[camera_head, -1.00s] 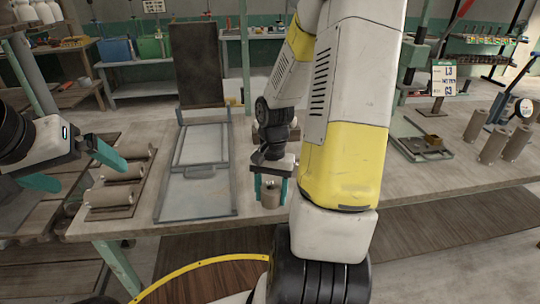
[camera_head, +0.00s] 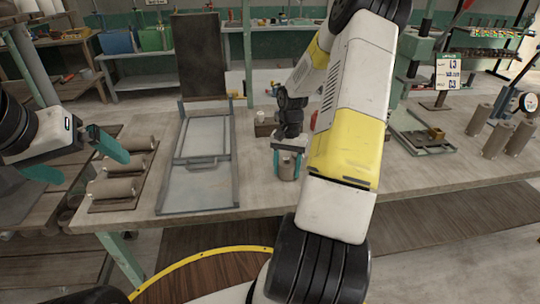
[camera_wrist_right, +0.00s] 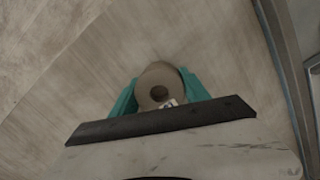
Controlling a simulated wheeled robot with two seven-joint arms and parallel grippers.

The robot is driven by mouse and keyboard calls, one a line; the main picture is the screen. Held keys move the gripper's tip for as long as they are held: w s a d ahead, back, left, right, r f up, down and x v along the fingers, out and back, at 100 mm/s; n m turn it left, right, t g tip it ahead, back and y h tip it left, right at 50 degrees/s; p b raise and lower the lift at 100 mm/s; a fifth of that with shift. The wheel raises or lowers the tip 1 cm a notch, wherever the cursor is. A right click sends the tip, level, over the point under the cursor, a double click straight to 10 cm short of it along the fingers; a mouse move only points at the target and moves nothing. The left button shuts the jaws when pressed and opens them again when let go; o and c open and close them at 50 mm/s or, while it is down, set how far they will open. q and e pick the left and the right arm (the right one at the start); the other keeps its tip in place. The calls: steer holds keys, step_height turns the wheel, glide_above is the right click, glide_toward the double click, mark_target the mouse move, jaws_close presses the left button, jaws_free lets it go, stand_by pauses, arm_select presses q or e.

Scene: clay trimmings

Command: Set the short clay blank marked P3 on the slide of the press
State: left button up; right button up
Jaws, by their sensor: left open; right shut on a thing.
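A short brown clay blank (camera_head: 288,168) with a hole in its top stands upright between the teal fingers of my right gripper (camera_head: 288,163), which is shut on it. In the right wrist view the blank (camera_wrist_right: 159,87) shows its round end and a small white tag whose mark I cannot read; the gripper (camera_wrist_right: 158,95) has a finger on each side. The press (camera_head: 408,90) stands to the right, partly hidden by my right arm, with its metal slide tray (camera_head: 425,143) low in front. My left gripper (camera_head: 85,158) is open and empty at the far left.
Several blanks lie on a wooden rack (camera_head: 112,206) at the left. A metal tray frame (camera_head: 198,190) lies beside it. Several taller blanks (camera_head: 497,138) and a round dial (camera_head: 526,104) stand at the right.

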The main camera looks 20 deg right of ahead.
steer(key=shift+f, duration=0.2)
steer(key=o, duration=1.4)
steer(key=shift+o, duration=1.3)
steer(key=shift+r, duration=0.1)
